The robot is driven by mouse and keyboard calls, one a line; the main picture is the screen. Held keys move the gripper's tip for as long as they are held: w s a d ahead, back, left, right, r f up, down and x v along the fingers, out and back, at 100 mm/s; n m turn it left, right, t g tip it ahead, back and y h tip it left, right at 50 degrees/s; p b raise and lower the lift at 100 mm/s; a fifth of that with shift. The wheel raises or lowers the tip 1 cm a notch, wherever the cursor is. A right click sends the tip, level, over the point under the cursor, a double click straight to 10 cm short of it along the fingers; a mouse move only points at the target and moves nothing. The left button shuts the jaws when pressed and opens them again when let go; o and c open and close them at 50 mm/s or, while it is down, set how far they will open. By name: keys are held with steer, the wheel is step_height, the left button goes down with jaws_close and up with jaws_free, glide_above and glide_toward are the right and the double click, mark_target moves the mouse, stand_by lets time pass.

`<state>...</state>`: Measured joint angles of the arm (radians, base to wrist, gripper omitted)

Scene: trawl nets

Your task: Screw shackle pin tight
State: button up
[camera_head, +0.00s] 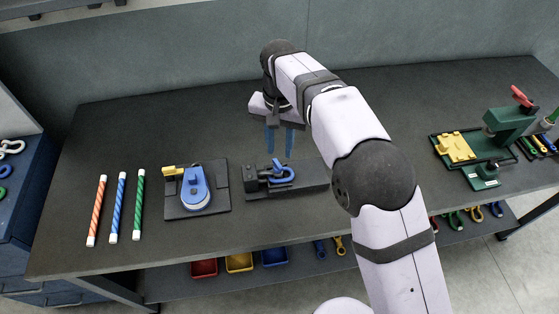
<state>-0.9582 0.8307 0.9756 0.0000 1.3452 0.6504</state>
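A blue shackle (284,174) sits in a dark vise-like holder (312,180) near the middle of the bench. Its pin cannot be told apart clearly at this size. My gripper (279,142) points down just above and behind the holder, with two blue fingers. The fingers are apart with a gap between them, and nothing shows in the gap. The fingertips appear a little above the shackle, though the exact height is hard to judge.
Left of the holder is a dark plate (222,202) with a blue and yellow device (194,186). Orange, blue and green striped rods (121,207) lie farther left. A green press (507,128) stands at the right. Coloured bins (239,263) sit on the shelf below. The back of the bench is clear.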

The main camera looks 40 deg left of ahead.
mark_target(280, 166)
steer(key=n, duration=0.4)
steer(key=shift+a, duration=0.1)
steer(key=n, duration=0.5)
steer(key=shift+w, duration=0.1)
steer(key=shift+f+p, duration=1.35)
steer(key=shift+f, duration=2.35)
jaws_close()
